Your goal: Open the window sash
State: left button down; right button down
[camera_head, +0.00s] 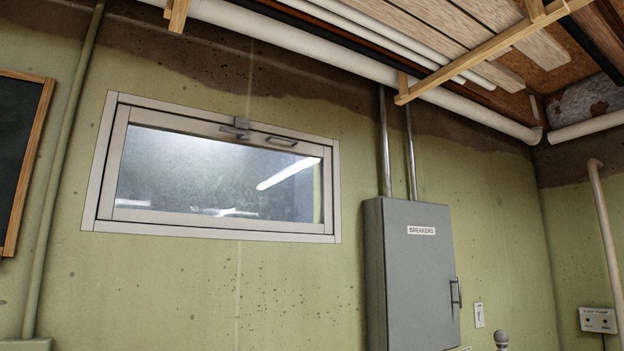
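The window sash (163,216) sits in a pale frame (92,205) high on the green wall. It looks shut, its edges lying close to the frame all round. A grey latch with a lever (236,131) is at the middle of the top rail. A small handle (281,142) is on the top rail just right of the latch. The glass is frosted or dirty and shows bright reflections. Neither of my grippers is in view.
A grey breaker box (411,275) stands out from the wall right of the window. Pipes (290,43) and wooden joists (480,45) run overhead. A dark framed board (20,150) hangs at the left. A vertical pipe (64,170) runs between board and window.

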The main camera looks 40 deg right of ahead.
aim_at(126, 115)
jog(key=z, duration=0.9)
jog(key=i+l+u, duration=0.25)
jog(key=i+l, duration=0.35)
jog(key=i, duration=0.15)
